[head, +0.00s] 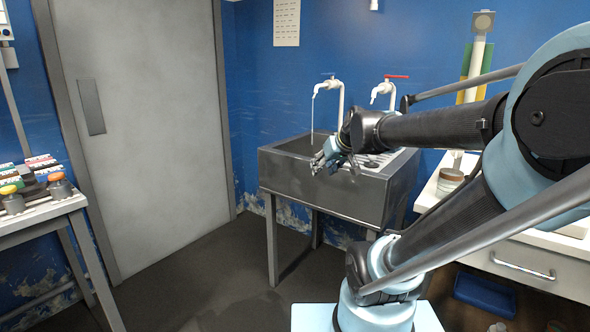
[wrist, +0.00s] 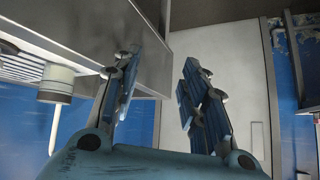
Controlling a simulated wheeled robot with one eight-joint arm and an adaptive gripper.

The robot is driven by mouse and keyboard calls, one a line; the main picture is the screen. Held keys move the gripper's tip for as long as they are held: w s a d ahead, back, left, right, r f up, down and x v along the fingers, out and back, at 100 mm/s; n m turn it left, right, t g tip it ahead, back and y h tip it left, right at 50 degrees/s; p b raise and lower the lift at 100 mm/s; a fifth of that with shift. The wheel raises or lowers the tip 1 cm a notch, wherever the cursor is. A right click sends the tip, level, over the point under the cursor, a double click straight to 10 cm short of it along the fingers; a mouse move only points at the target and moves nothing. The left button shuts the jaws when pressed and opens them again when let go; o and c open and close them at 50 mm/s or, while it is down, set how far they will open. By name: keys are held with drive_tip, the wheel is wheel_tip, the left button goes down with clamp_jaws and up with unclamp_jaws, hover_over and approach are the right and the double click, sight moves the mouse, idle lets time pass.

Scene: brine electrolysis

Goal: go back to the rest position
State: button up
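My gripper (head: 328,160) hangs in the air at the front of the grey sink (head: 335,195), near its rim, at the end of my raised arm. In the wrist view its two blue-padded fingers stand well apart, with nothing held between them (wrist: 158,75). The grey door (wrist: 215,62) shows through the gap. The sink's side fills the top left of that view. In the head view my arm hides part of the sink's right side.
A thin stream falls from the left white tap (head: 328,88); a red-handled tap (head: 384,88) stands beside it. A table (head: 45,210) with jars is at left. A white counter (head: 540,250) with a jar (head: 450,179) is at right. The floor before the door (head: 145,130) is clear.

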drive_tip(key=s+d+f+m+g+h, duration=0.1)
drive_tip(key=s+d+f+g+h, duration=0.1)
drive_tip(key=s+f, duration=0.5)
drive_tip(key=s+d+f+m+g+h, duration=0.1)
drive_tip(key=s+d+f+m+g, duration=0.1)
drive_tip(key=s+d+f, duration=0.5)
drive_tip(key=s+f+g, duration=0.1)
drive_tip(key=s, duration=0.4)
drive_tip(key=shift+s+d+f+g+h, duration=0.2)
drive_tip(key=shift+s+f+g+h, duration=0.1)
drive_tip(key=shift+s+g+h, duration=0.1)
drive_tip(key=shift+w+f, duration=0.2)
drive_tip(key=shift+w, duration=0.3)
